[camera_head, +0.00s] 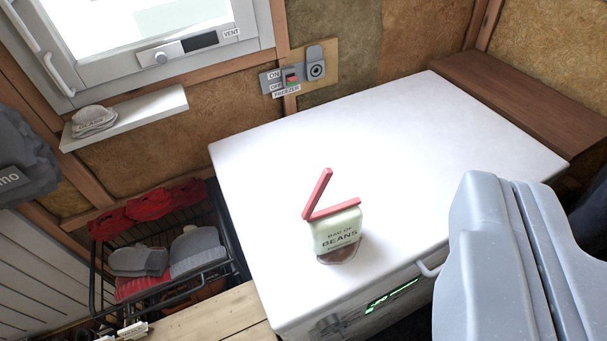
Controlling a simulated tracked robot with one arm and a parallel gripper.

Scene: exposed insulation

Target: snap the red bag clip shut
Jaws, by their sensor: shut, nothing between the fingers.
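The red bag clip (335,209) sits across the top of a small bag of beans (338,236). Its lower bar lies along the bag's top edge. Its upper bar rises steeply from the hinge at the left end, so the clip stands open. The bag stands upright on the white top of a chest freezer (400,135). My gripper (512,184), pale blue-grey, fills the lower right of the view. Its two fingers are together with nothing between them. It appears to the right of the bag and clip, apart from them.
A wall panel with a freezer switch (291,78) is behind the freezer. A brown wooden ledge (520,95) runs along the back right. A black wire basket with hats and gloves (165,262) stands left. The freezer top around the bag is clear.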

